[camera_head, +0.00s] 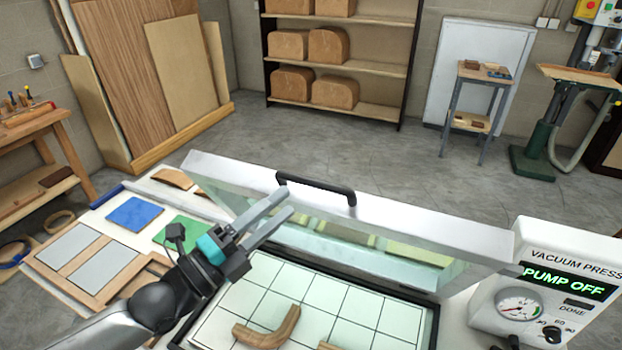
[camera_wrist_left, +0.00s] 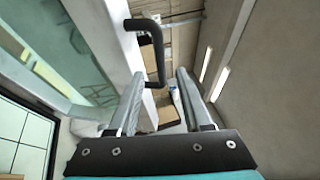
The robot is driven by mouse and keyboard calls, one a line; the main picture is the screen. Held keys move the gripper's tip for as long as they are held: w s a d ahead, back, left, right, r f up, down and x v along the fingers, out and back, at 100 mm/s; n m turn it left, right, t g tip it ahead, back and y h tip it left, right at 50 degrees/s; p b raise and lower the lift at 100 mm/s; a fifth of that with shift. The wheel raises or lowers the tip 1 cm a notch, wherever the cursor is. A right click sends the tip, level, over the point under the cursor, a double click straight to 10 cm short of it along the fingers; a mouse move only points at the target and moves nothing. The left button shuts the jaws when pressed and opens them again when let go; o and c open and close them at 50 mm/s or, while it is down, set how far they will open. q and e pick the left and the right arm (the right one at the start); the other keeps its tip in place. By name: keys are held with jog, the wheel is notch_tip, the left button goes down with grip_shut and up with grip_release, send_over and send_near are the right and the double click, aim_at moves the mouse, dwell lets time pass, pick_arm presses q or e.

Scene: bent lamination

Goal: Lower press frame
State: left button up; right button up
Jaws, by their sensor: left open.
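The press frame (camera_head: 465,238) is a white-edged frame with a clear greenish sheet, standing raised and tilted at the back of the press bed (camera_head: 345,315). A black bar handle (camera_head: 318,185) sits on its top edge; it also shows in the left wrist view (camera_wrist_left: 157,50). My left gripper (camera_head: 287,203) is open and empty, just left of and below the handle in the head view. In the left wrist view one end of the handle appears between my fingertips (camera_wrist_left: 160,78); I cannot tell how far beyond them it lies. My right gripper is not in view.
A curved wooden piece (camera_head: 268,332) lies on the gridded bed. The vacuum press control box (camera_head: 555,280) reads "PUMP OFF" at right. Blue (camera_head: 135,213) and green (camera_head: 183,232) sheets lie at left. Shelves (camera_head: 335,58) stand behind, beyond open floor.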

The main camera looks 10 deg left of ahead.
aim_at(307, 185)
pick_arm(q)
jog(key=shift+p+x, duration=0.55)
jog(key=shift+x, duration=3.3)
grip_shut()
